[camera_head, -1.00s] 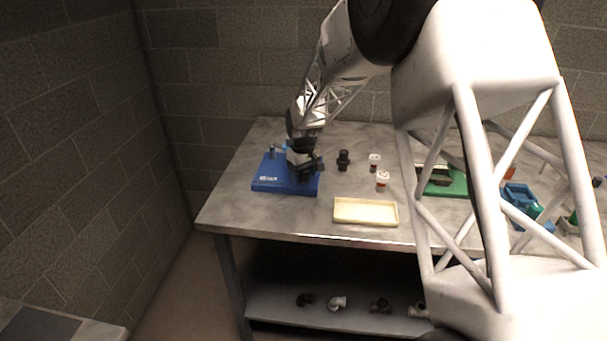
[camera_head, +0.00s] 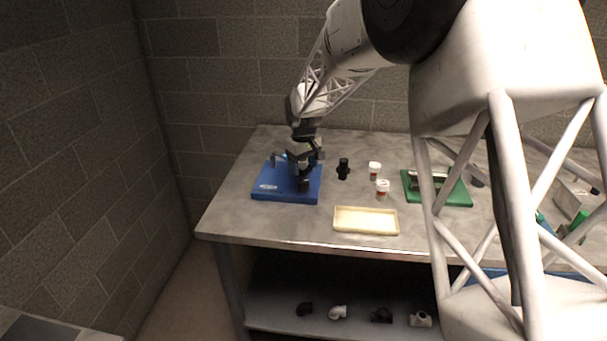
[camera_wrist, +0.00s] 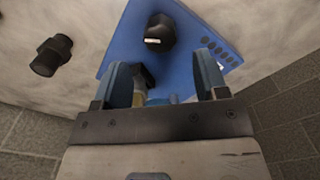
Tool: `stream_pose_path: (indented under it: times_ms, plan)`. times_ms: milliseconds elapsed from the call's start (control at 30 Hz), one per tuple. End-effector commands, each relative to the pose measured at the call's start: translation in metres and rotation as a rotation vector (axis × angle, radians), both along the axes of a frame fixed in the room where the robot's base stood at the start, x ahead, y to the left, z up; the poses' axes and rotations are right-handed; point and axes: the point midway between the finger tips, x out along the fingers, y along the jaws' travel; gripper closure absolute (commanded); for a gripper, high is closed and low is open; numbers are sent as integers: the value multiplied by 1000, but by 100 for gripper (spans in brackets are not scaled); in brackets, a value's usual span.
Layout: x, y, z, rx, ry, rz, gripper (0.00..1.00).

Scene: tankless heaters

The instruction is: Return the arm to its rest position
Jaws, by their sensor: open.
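My gripper (camera_head: 304,176) is over the blue base (camera_head: 270,192) at the left of the table in the head view. In the wrist view its two blue fingers (camera_wrist: 166,84) are apart, with the blue base (camera_wrist: 187,50) beyond them. A black round part (camera_wrist: 160,35) stands on the base ahead of the fingers. A yellowish piece with a dark top (camera_wrist: 141,85) shows close to the left finger; whether it touches the finger I cannot tell.
A black fitting (camera_head: 343,169) stands right of the base. Two white-capped bottles (camera_head: 382,188), a cream tray (camera_head: 366,220) and a green board (camera_head: 463,194) lie farther right. Several pipe fittings (camera_head: 338,312) sit on the lower shelf. A block wall (camera_head: 230,60) is behind.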

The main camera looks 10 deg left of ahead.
Motion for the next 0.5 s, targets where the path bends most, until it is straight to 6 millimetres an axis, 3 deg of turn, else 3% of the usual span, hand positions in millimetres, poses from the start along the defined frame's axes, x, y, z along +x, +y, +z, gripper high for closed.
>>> stream_pose_path:
  times_ms: [200, 500]
  plan:
    - [0, 0, 13, 1, -1, 0, 33]
    - [0, 0, 13, 0, 0, 0, 33]
